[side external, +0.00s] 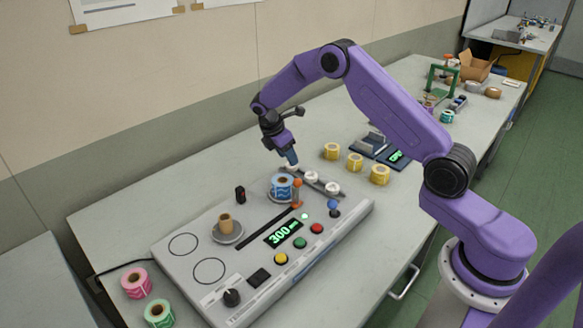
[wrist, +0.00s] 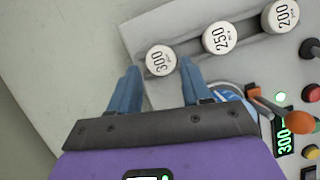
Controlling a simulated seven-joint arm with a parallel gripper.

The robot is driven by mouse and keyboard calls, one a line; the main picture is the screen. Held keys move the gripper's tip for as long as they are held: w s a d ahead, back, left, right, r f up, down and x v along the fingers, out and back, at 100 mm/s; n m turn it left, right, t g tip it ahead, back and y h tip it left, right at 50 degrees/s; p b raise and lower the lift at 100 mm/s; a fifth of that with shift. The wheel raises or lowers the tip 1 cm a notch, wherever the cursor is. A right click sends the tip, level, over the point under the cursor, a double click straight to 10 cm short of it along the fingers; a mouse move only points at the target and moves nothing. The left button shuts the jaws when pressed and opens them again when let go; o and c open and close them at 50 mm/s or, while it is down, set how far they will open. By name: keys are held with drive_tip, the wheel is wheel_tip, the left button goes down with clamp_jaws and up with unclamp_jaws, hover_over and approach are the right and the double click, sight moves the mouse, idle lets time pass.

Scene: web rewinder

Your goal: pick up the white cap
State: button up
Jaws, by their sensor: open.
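Three white caps stand in a row on the grey rewinder. In the wrist view they are marked 300 (wrist: 161,60), 250 (wrist: 219,37) and 200 (wrist: 281,16). My gripper (wrist: 160,66) is open and empty, its two blue fingers apart, with the 300 cap just beyond and between the fingertips. In the side view my gripper (side external: 292,162) points down at the far end of the row and partly hides the 300 cap. The other two, the 250 cap (side external: 311,177) and the 200 cap (side external: 332,188), show clearly. I cannot tell whether a finger touches the 300 cap.
A blue label roll (side external: 282,187) and an orange-topped post (side external: 297,194) stand close beside my gripper. The rewinder (side external: 190,285) also bears a brown core (side external: 226,223), buttons and a lit 300 display (side external: 283,233). Yellow rolls (side external: 355,162) lie on the table behind.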

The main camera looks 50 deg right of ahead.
drive_tip(key=shift+x, duration=1.8)
drive_tip(key=shift+d, duration=0.1)
drive_tip(key=c, duration=0.7)
drive_tip(key=shift+r, duration=0.1)
drive_tip(key=shift+r, duration=0.45)
wheel_tip(320, 180, up, 2)
drive_tip(key=shift+r, duration=0.15)
drive_tip(key=s+r, duration=0.3)
drive_tip(key=s, duration=0.1)
drive_tip(key=s+a+r, duration=0.1)
drive_tip(key=s+r, duration=0.2)
drive_tip(key=s, duration=0.2)
drive_tip(key=s+a+r, duration=0.1)
drive_tip(key=s+r, duration=0.2)
drive_tip(key=s, duration=0.2)
drive_tip(key=shift+a+r, duration=0.15)
drive_tip(key=shift+r, duration=0.15)
